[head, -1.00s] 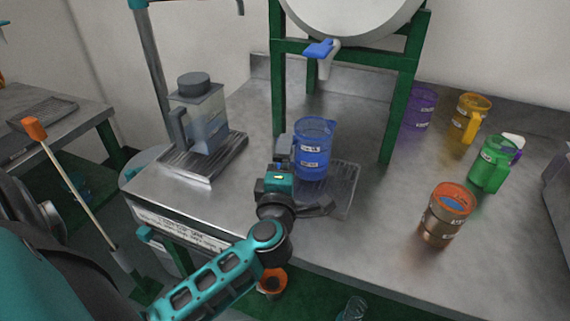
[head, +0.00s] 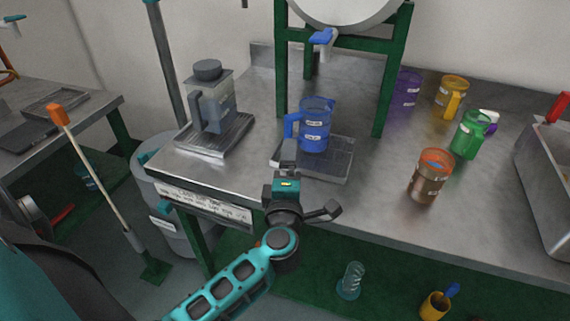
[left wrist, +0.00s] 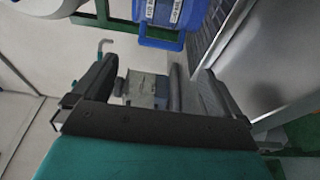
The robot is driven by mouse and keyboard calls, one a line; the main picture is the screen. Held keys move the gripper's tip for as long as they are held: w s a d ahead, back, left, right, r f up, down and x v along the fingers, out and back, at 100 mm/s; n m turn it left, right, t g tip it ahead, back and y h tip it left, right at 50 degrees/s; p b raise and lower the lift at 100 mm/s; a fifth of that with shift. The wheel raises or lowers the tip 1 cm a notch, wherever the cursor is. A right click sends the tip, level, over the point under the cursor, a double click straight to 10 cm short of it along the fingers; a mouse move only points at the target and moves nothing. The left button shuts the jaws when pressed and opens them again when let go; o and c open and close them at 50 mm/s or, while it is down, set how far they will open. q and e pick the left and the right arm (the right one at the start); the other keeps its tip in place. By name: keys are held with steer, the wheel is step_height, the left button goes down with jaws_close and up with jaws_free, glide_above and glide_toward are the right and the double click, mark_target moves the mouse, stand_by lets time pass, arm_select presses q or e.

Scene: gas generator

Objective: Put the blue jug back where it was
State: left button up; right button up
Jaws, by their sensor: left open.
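The blue jug (head: 315,128) stands upright on the flat grey tray (head: 328,168), near the blue-handled tap (head: 323,40). Its handle points left. My left gripper (head: 289,158) is just in front of the jug's handle side, open and empty, apart from it. In the left wrist view the jug (left wrist: 172,12) shows at the top, beyond the open fingers of my left gripper (left wrist: 155,75), with nothing between them. My right gripper is not in view.
A grey jug (head: 210,100) stands on another tray to the left. Purple (head: 406,88), yellow (head: 452,95), green (head: 469,135) and brown (head: 430,176) containers stand to the right. Green posts (head: 392,80) frame the tap. The table front between tray and brown container is clear.

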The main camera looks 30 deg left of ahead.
arm_select(q)
steer(key=shift+s+d, duration=0.2)
steer(key=shift+s, duration=0.15)
steer(key=shift+s+d+r+m+t+h, duration=0.25)
steer(key=shift+d+m+t+h, duration=0.25)
steer(key=shift+m, duration=0.3)
steer(key=s+d+f+m+h, duration=0.3)
steer(key=d+m+h, duration=0.2)
steer(key=m, duration=0.3)
steer(key=s+d+f+m+h, duration=0.35)
steer(key=m+h, duration=0.25)
steer(key=m, duration=0.3)
steer(key=s+f+m+g+y, duration=0.1)
steer(key=s+f+m+g, duration=0.5)
steer(key=s+f, duration=0.3)
steer(key=shift+a+f+m, duration=0.15)
steer(key=shift+f+m, duration=0.75)
steer(key=shift+f, duration=0.05)
